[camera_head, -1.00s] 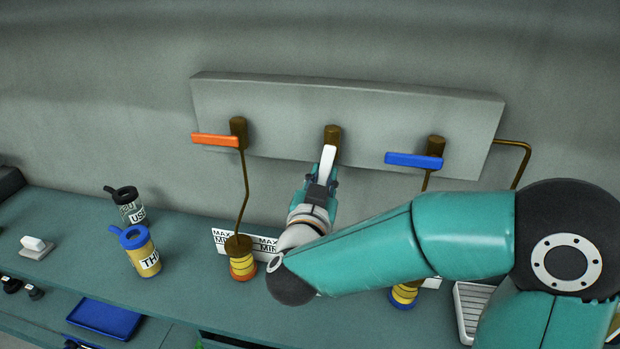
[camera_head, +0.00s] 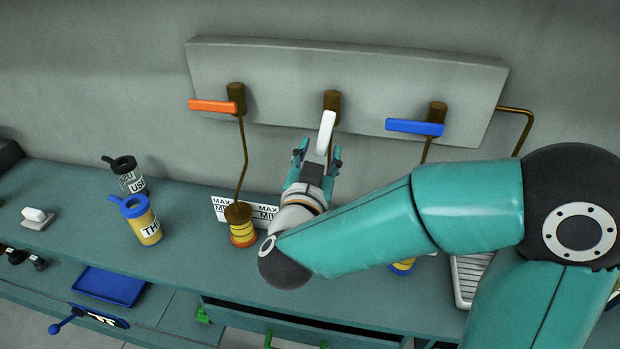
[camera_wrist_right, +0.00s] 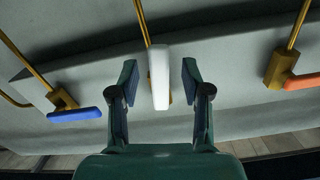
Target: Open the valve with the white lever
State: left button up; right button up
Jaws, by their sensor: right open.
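The white lever (camera_head: 326,132) sits on the middle brown valve (camera_head: 332,100) of the grey wall panel (camera_head: 290,63). It points down and toward me, angled a little left, unlike the sideways levers beside it. My right gripper (camera_head: 317,160) is open just below the lever. In the right wrist view, the white lever (camera_wrist_right: 160,76) lies between the two open fingers (camera_wrist_right: 160,85), with a visible gap on both sides. My left gripper is not in view.
An orange lever (camera_head: 213,106) is on the left valve and a blue lever (camera_head: 414,127) on the right valve. Brown pipes run down from the valves. A yellow bottle (camera_head: 149,229) and a dark bottle (camera_head: 132,181) stand on the teal bench (camera_head: 70,194).

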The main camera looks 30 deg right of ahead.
jog(key=v, duration=0.9)
